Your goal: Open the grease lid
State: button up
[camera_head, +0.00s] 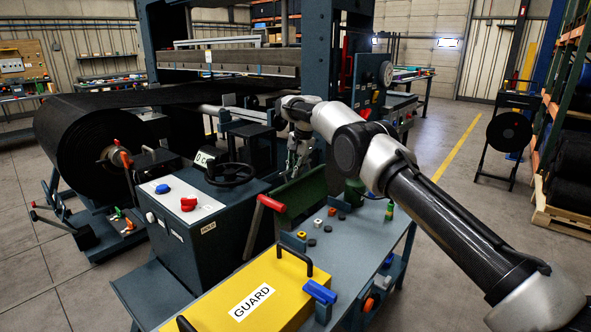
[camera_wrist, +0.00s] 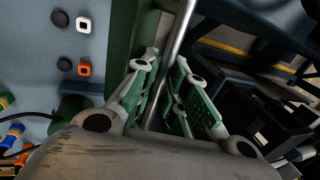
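A dark green panel (camera_head: 300,194), which may be the grease lid, stands tilted at the back edge of the grey-blue bench. A green surface also shows left of my fingers in the wrist view (camera_wrist: 124,38). My gripper (camera_head: 296,170) points down just behind and above the panel. In the wrist view its green-padded fingers (camera_wrist: 166,62) are close together on either side of a thin metal rod (camera_wrist: 180,35). I cannot tell whether they press on the rod, or what the rod belongs to. No label reading grease is legible.
A yellow GUARD box (camera_head: 245,300) and a red-handled lever (camera_head: 262,215) stand on the near left. Small nuts and washers (camera_head: 318,223) and a green bottle (camera_head: 354,192) are on the bench (camera_head: 345,250). A dark handwheel (camera_head: 230,174) tops the control box on the left.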

jog(key=shift+r, duration=0.1)
jog(key=v, duration=1.1)
jog(key=shift+r, duration=0.4)
jog(key=shift+d, duration=0.1)
